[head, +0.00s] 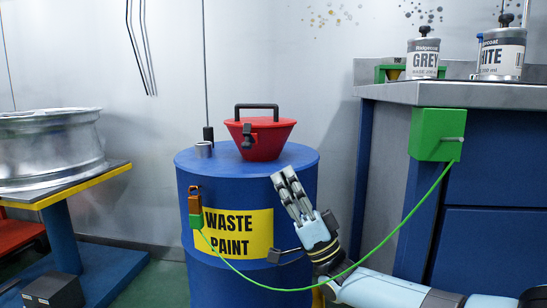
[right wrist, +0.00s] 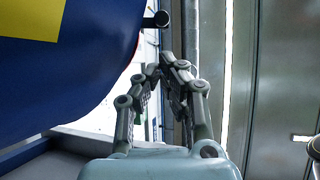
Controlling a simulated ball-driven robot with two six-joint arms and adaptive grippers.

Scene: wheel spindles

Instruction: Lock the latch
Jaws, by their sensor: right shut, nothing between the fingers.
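A red funnel (head: 272,138) with a closed lid and a black carrying handle (head: 257,107) stands on top of a blue drum (head: 235,285). A small black latch (head: 248,135) sits on the funnel's front left side; I cannot tell whether it is locked. My right gripper (head: 284,174) is shut and empty in front of the drum's right side, below and to the right of the latch. In the right wrist view, its fingers (right wrist: 166,68) meet beside the drum's blue wall (right wrist: 85,80). My left gripper is not in view.
A green cable (head: 300,288) runs from a green box (head: 438,135) on the bench to a clamp (head: 194,206) on the drum, passing my right arm. Paint cans (head: 422,60) stand on the bench (head: 440,92). A metal wheel (head: 50,148) lies on a stand at left.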

